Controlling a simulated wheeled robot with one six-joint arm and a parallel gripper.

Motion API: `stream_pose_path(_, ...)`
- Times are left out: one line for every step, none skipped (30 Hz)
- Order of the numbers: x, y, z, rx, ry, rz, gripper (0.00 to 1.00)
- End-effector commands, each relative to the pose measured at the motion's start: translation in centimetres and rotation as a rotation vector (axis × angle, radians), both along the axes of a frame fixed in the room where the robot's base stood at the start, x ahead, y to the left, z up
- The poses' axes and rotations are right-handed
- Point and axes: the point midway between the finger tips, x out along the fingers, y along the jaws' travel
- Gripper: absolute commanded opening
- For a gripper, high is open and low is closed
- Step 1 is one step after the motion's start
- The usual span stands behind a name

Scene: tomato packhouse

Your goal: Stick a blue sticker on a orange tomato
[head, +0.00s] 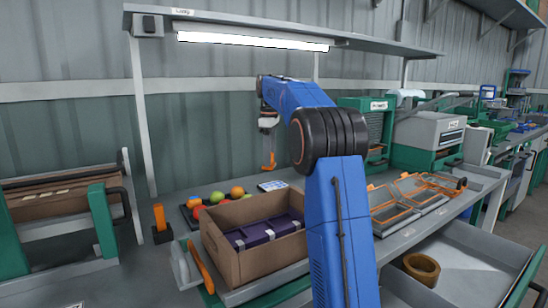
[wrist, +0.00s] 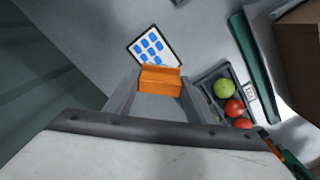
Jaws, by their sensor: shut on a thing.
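My gripper (wrist: 158,85) is shut on an orange block-like tool, which also hangs below the gripper in the head view (head: 269,162). The tool's lower end is above the bench, near a white sheet of blue stickers (wrist: 152,46). The sheet lies flat on the bench behind the cardboard box in the head view (head: 272,186). An orange tomato (head: 237,192) sits in a dark tray (head: 188,216), with a green tomato (head: 217,197) and red ones around it. In the wrist view the tray (wrist: 208,82) is right of the gripper, with a yellow-green tomato (wrist: 224,89) and reddish ones.
A cardboard box (head: 228,262) with purple contents stands in front of the tray. An orange upright piece (head: 160,217) stands in a dark holder to the left. Orange-edged trays (head: 400,205) lie to the right. A lamp shelf (head: 250,40) hangs above.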

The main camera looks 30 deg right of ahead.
Motion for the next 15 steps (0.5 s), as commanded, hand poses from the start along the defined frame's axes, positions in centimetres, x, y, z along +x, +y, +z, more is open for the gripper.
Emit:
stream_pose_path(0.0, 1.5, 0.4, -0.001, -0.002, 0.006, 0.34)
stream_pose_path(0.0, 2.4, 0.6, -0.001, -0.002, 0.006, 0.34)
stream_pose_path(-0.1, 3.7, 0.9, -0.001, -0.002, 0.007, 0.34)
stream_pose_path(-0.1, 4.7, 1.1, -0.001, -0.002, 0.007, 0.34)
stream_pose_path(-0.2, 5.7, 1.4, 0.0, -0.001, 0.008, 0.34)
stream_pose_path(-0.4, 7.0, 1.6, 0.0, -0.001, 0.007, 0.34)
stream_pose_path(-0.5, 7.9, 1.8, 0.0, 0.0, 0.007, 0.34)
stream_pose_path(-0.6, 8.8, 2.0, 0.0, 0.0, 0.007, 0.34)
stream_pose_path(-0.8, 9.9, 2.3, 0.0, -0.001, 0.007, 0.34)
stream_pose_path(-0.9, 10.6, 2.5, 0.0, -0.001, 0.006, 0.34)
stream_pose_path(-1.0, 11.3, 2.6, 0.0, -0.001, 0.005, 0.34)
stream_pose_path(-1.1, 12.2, 2.8, 0.0, -0.001, 0.005, 0.34)
stream_pose_path(-1.2, 12.6, 2.9, -0.001, -0.001, 0.005, 0.34)
stream_pose_path(-1.3, 13.1, 2.9, 0.0, 0.0, 0.004, 0.34)
stream_pose_path(-1.4, 13.6, 3.0, 0.0, 0.0, 0.003, 0.34)
